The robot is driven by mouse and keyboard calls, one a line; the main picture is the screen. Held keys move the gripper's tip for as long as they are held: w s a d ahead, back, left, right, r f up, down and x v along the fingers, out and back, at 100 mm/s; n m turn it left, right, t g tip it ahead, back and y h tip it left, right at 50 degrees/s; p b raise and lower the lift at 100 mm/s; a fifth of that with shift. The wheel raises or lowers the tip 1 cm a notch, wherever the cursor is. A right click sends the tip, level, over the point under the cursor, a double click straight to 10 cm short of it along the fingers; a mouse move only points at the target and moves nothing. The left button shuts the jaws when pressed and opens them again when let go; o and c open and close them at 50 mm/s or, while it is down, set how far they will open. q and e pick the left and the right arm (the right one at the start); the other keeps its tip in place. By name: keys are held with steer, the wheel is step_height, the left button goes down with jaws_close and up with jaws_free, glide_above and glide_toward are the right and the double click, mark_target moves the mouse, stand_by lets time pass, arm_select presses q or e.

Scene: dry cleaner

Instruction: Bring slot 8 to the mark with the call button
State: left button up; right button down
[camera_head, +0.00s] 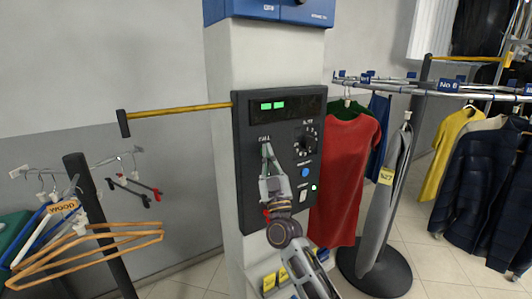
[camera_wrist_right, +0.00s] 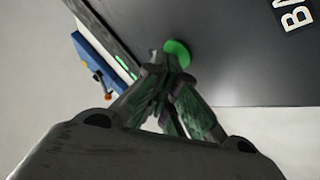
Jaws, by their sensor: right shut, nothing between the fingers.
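The dark control panel (camera_head: 281,200) is on a pale column. My right gripper (camera_head: 266,147) is shut and empty, its tips just under the CALL label and in front of the panel. In the right wrist view, the green call button (camera_wrist_right: 178,50) shows right at the tips of my right gripper (camera_wrist_right: 170,62); I cannot tell whether they touch. The gripper hides the button in the head view. The display (camera_head: 272,105) shows two green blocks, unreadable. A dial (camera_head: 305,144) sits to the right. A blue number tag (camera_head: 450,85) hangs on the rail; its digit is unclear. My left gripper is out of view.
A yellow bar (camera_head: 180,108) with a black end juts left from the panel. Wooden hangers (camera_head: 100,238) hang at the left. A red garment (camera_head: 345,170), a grey one (camera_head: 384,210) and dark jackets (camera_head: 480,195) hang from the rail at right.

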steer(key=shift+s+d, duration=0.1)
steer(key=shift+s, duration=0.05)
steer(key=shift+s+d+p, duration=0.35)
steer(key=shift+s+p, duration=0.2)
steer(key=shift+p, duration=0.05)
stand_by(0.3)
steer(key=s+d+p, duration=0.1)
steer(key=s, duration=0.1)
steer(key=s+d+p, duration=0.1)
steer(key=s+d, duration=0.1)
stand_by(0.6)
